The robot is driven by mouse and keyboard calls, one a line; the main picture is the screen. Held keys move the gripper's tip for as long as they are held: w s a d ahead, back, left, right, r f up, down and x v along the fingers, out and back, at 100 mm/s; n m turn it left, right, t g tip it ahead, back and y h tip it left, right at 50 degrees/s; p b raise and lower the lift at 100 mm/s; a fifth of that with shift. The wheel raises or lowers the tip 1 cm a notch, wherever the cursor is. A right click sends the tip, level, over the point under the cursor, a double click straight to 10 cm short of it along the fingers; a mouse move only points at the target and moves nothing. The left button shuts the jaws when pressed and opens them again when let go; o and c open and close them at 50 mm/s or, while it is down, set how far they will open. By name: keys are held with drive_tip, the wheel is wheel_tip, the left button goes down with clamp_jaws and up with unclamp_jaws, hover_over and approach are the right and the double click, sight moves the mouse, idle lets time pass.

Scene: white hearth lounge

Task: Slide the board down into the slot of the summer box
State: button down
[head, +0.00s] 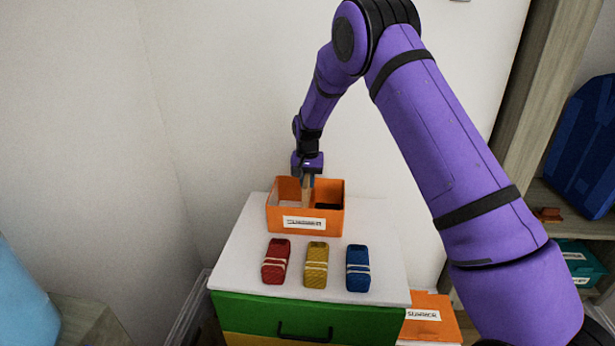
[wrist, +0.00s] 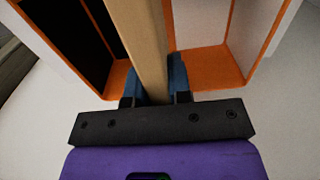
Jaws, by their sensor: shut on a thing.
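An orange open box (head: 290,223) with a white label stands at the back of the white cabinet top. I cannot read its label clearly. My gripper (head: 308,173) points down over the box, shut on a tan board (head: 306,192). The board reaches down inside the box walls. In the wrist view, the blue fingers of my gripper (wrist: 157,82) clasp the board (wrist: 144,35). The box (wrist: 205,68) shows a dark side left of the board and a white side to its right. The slot and the board's lower end are hidden, so I cannot tell whether it is seated.
A red (head: 275,262), a yellow (head: 316,266) and a blue bundle (head: 358,268) stand in front of the box on the white cabinet top (head: 235,268). Another orange box (head: 432,322), with a label like "SUMMER", is lower right. Shelves (head: 530,90) stand at right.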

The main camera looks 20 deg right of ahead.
drive_tip(key=shift+f, duration=3.8)
drive_tip(key=c, duration=1)
unclamp_jaws()
drive_tip(key=shift+o, duration=0.2)
